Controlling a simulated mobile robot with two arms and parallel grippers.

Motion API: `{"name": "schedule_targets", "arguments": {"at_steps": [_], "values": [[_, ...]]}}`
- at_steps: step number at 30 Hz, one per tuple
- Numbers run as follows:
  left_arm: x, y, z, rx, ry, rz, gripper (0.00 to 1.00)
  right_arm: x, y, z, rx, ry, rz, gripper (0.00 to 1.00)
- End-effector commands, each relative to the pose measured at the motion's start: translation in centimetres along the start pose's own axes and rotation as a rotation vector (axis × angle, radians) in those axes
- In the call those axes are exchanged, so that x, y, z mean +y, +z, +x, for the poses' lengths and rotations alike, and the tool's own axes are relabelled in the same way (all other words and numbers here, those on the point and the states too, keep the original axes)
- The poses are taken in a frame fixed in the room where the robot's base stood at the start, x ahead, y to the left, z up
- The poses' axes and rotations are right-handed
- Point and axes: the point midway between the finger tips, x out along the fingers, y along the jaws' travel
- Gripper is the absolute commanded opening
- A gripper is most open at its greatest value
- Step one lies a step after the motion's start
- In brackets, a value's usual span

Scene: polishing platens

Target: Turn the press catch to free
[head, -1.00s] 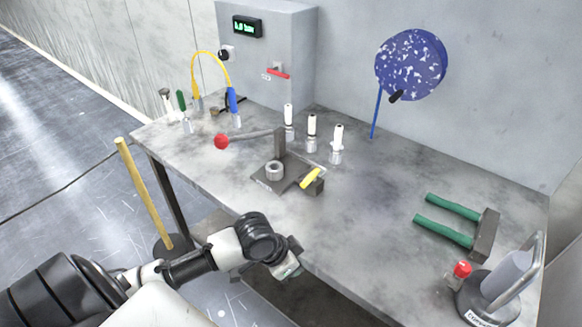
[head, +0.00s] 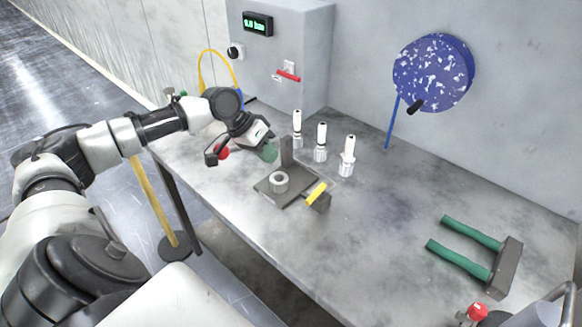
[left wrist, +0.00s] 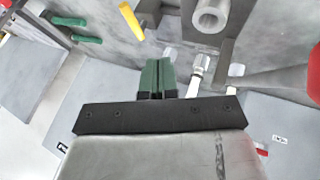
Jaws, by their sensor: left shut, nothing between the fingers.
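The press stands on the bench with a dark base plate (head: 268,187), a grey ring (head: 279,182) on it and an upright post (head: 287,152). A yellow handle (head: 317,192), which looks like the catch, sits slantwise on a small dark block at the plate's right edge. In the left wrist view the yellow handle (left wrist: 131,20) is at the top and the ring (left wrist: 210,18) right of it. My left gripper (head: 268,152) is beside the post, its green fingers shut and empty; they also show in the left wrist view (left wrist: 158,74). My right gripper is out of view.
Several white-topped fittings (head: 320,142) stand behind the press. A grey box (head: 280,50) with a display and red handle is at the back. A green-handled tool (head: 470,234) and a red-capped item (head: 477,312) are at the right. The bench between is clear.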

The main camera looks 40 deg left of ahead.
Motion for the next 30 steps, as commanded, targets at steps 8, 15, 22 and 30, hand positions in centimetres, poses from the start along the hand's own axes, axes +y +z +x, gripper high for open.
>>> {"name": "schedule_targets", "arguments": {"at_steps": [8, 15, 22, 30], "values": [[0.3, 0.0, 5.2, -0.004, 0.006, 0.001, 0.0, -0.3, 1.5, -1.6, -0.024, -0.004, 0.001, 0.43], [1.0, 0.0, 9.6, -0.004, 0.004, 0.006, 0.0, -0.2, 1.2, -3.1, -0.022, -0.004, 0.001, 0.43], [3.0, 0.4, 11.3, -0.005, 0.001, 0.004, 0.0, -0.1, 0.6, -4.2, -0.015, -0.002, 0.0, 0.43], [3.4, 0.5, 11.7, -0.003, 0.001, 0.004, 0.0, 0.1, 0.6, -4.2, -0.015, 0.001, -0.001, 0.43]]}}
